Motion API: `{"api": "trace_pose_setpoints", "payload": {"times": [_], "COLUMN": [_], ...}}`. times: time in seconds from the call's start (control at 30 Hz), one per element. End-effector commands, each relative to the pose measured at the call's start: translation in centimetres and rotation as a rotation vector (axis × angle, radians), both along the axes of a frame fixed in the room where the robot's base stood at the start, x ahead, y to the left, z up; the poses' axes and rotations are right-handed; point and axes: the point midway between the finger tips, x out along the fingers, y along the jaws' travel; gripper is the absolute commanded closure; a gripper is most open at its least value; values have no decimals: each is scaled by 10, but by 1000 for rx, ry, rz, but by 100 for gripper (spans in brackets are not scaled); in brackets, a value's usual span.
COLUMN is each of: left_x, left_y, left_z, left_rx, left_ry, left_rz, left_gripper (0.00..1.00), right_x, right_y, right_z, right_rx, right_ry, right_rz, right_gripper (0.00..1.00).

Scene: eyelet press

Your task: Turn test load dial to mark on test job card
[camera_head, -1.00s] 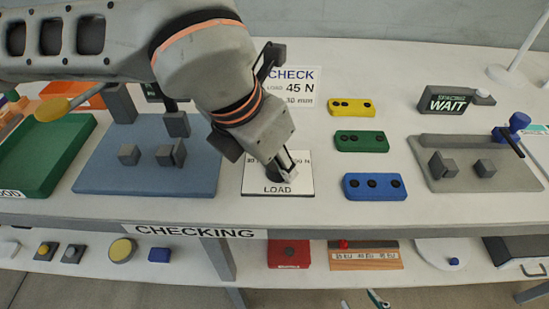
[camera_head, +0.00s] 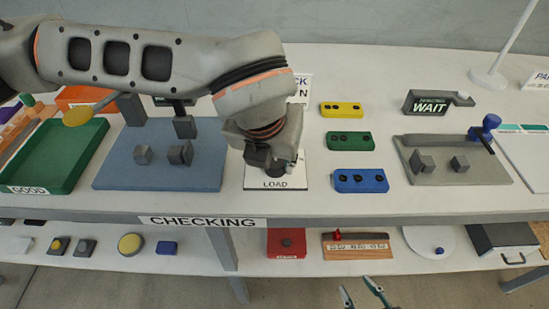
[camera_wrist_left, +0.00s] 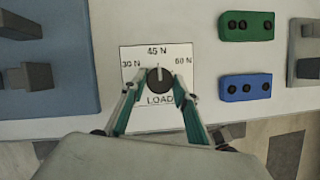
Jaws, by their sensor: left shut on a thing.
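The load dial (camera_wrist_left: 160,80) is a dark round knob on a white plate (camera_wrist_left: 128,56) marked 30 N, 45 N and a right-hand mark that looks like 60 N. Its white pointer line points up toward 45 N in the left wrist view. My left gripper (camera_wrist_left: 156,90) is shut on the dial, one finger at each side. In the head view my left gripper (camera_head: 279,167) hides most of the dial. The test job card (camera_head: 304,88) is mostly hidden behind my left arm. My right gripper (camera_head: 361,295) is at the bottom edge, fingertips apart and empty.
Yellow (camera_head: 347,109), green (camera_head: 348,141) and blue (camera_head: 360,181) blocks with holes stand right of the plate. A blue fixture board (camera_head: 120,178) is on the left, beside a green tray (camera_head: 98,133). A grey fixture (camera_head: 484,173) and a WAIT sign (camera_head: 429,104) are on the right.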

Motion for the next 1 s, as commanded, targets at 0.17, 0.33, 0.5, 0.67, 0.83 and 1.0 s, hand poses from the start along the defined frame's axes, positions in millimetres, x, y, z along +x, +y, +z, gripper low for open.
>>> {"api": "trace_pose_setpoints", "payload": {"times": [0.17, 0.33, 0.5, 0.67, 0.83, 1.0], "left_x": [-1, -1, 0, 0, -4, -16], "left_y": [0, 0, 0, 0, 1, 4], "left_z": [-3, -3, -2, -1, 12, 41], "left_rx": [3, 3, 1, 1, 0, 0], "left_ry": [4, 4, 3, 2, -1, -3], "left_rz": [-1, -1, -1, -1, -2, -1], "left_gripper": [92, 54, 54, 54, 54, 54], "right_x": [-2, -1, 0, -1, 0, 0], "right_y": [0, 1, 2, 3, 2, 2], "right_z": [-3, -1, 2, 3, 2, 2], "right_rx": [2, 5, 7, 7, 5, 5], "right_ry": [7, 3, -1, -2, -1, -2], "right_rz": [-3, -4, -5, -1, 0, -1], "right_gripper": [60, 60, 60, 60, 60, 60]}}
